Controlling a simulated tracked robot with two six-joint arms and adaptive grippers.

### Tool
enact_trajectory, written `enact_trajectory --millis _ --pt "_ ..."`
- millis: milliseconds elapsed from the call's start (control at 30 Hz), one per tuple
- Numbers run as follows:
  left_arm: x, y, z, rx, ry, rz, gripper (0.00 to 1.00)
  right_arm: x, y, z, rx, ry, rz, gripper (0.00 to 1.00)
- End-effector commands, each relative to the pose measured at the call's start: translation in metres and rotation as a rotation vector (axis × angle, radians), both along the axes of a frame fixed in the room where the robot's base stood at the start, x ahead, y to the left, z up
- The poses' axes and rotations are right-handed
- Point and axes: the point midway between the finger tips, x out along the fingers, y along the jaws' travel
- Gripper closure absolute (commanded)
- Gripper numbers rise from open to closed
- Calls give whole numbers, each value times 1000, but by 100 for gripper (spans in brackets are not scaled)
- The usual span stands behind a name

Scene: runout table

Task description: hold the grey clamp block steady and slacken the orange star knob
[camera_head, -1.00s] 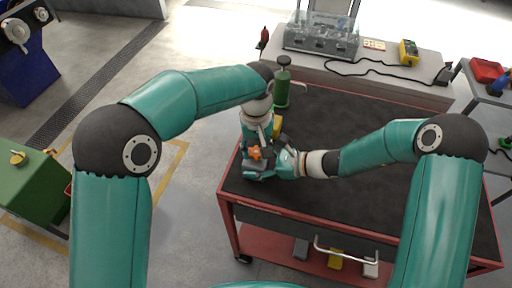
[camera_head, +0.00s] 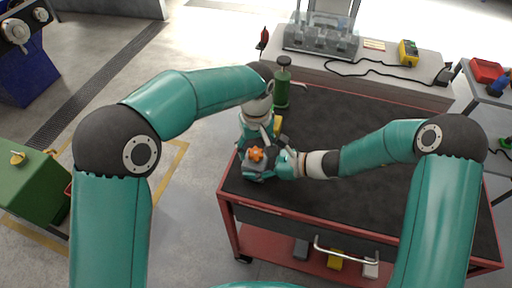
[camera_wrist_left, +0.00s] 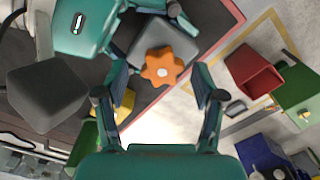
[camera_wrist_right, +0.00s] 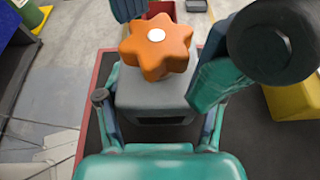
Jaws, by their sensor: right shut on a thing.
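The orange star knob (camera_head: 257,154) sits on top of the grey clamp block (camera_wrist_right: 155,95) near the left end of the cart top. In the left wrist view the knob (camera_wrist_left: 161,66) shows between the spread fingers of my left gripper (camera_wrist_left: 161,80), with gaps on both sides. That gripper is open. In the right wrist view one left finger stands close to the right of the knob (camera_wrist_right: 156,46) and another is behind it. My right gripper (camera_wrist_right: 160,110) is shut on the block, with a finger on each side. The arms partly hide the block in the head view.
The dark cart top (camera_head: 350,125) is mostly clear to the right. A green bottle (camera_head: 282,88) stands behind the left arm's wrist. A yellow object (camera_wrist_right: 295,98) lies near the block. A bench with a clear-covered box (camera_head: 320,38) is at the back.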

Motion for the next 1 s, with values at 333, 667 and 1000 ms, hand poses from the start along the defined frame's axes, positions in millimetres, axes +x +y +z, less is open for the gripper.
enact_trajectory --millis 333,667,1000 --pt "-1 0 6 0 2 0 31 1 -1 0 0 2 -4 96" --pt "0 -1 61 -2 -3 -1 31 2 -1 0 -1 1 -6 96" --pt "0 0 113 0 1 -1 31 2 -1 0 -1 1 -6 96"
